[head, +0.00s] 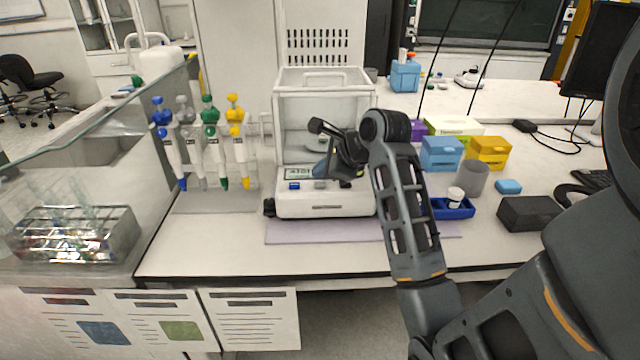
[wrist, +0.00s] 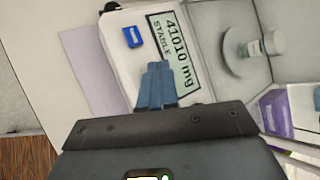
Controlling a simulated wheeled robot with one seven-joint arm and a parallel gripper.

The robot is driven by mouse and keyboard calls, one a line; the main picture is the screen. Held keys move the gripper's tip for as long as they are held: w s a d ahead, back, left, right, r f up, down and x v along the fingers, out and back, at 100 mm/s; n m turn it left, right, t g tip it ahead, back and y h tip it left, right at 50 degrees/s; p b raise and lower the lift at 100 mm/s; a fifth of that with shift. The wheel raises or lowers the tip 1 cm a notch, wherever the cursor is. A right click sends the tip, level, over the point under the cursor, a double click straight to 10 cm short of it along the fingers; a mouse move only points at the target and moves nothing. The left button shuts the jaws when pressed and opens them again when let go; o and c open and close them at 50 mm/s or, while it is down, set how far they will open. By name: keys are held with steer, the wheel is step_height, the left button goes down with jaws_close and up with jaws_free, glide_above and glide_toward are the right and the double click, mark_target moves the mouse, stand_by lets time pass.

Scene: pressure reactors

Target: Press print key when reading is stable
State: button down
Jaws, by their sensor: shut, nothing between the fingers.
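The white balance (head: 325,204) stands on the bench with a glass draft shield (head: 325,105) above. Its display (head: 298,173) is partly beside my gripper in the head view. In the wrist view the display (wrist: 170,45) reads 41010 mg with the word STABLE. A blue key (head: 293,186) is on the front panel; it also shows in the wrist view (wrist: 132,37), uncovered. My gripper (head: 320,172) is shut and empty over the panel, right of the blue key. Its blue fingers (wrist: 157,68) show together in the wrist view, apart from the key in the picture. A small vial (wrist: 272,43) stands on the round pan (wrist: 240,58).
A pipette rack (head: 205,150) stands left of the balance. A blue tray (head: 452,209), blue box (head: 441,153) and yellow box (head: 488,151) are to the right. A lilac mat (head: 300,232) lies under the balance's front. A glass-fronted rack of tubes (head: 75,235) is far left.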

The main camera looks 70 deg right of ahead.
mark_target(323, 186)
steer(key=shift+f, duration=0.15)
steer(key=shift+f+p, duration=0.25)
steer(key=shift+p, duration=0.15)
steer(key=shift+f, duration=0.45)
stand_by(0.9)
steer(key=shift+r, duration=0.1)
steer(key=shift+r+p, duration=0.75)
steer(key=shift+p, duration=0.65)
steer(key=shift+r+p, duration=0.75)
steer(key=shift+r, duration=1.75)
